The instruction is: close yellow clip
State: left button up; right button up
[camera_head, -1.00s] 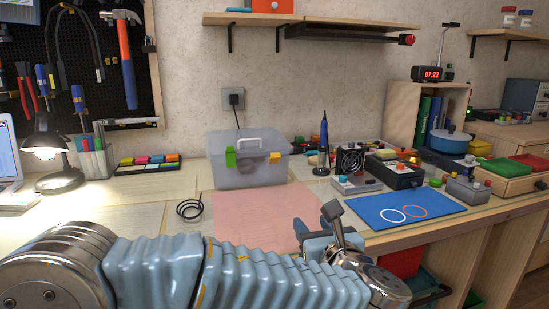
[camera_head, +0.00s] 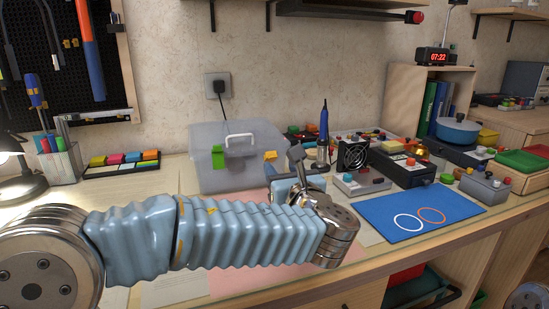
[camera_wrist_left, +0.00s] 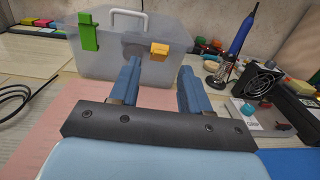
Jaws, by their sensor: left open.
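The yellow clip (camera_head: 270,155) is on the upper front right of the translucent grey box (camera_head: 240,180), near the rim. In the left wrist view the yellow clip (camera_wrist_left: 159,51) looks short and juts outward, while the green clip (camera_wrist_left: 89,31) at the left looks taller and upright. My left gripper (camera_wrist_left: 160,74) is open and empty, its two blue fingers pointing at the box front, with the yellow clip showing between and beyond them. In the head view my left gripper (camera_head: 285,184) is partly hidden by its own wrist. My right gripper is not in view.
A pink mat (camera_head: 245,201) lies before the box. To the right are a soldering iron (camera_head: 323,128), a black fan (camera_head: 352,157) and a blue mat (camera_head: 415,212) with two rings. A black cable coil (camera_wrist_left: 14,97) lies at left in the wrist view.

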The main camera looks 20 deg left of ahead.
aim_at(274, 158)
pick_arm(q)
jog(key=x, duration=0.5)
jog(key=shift+w+a, duration=0.1)
jog(key=shift+w, duration=0.2)
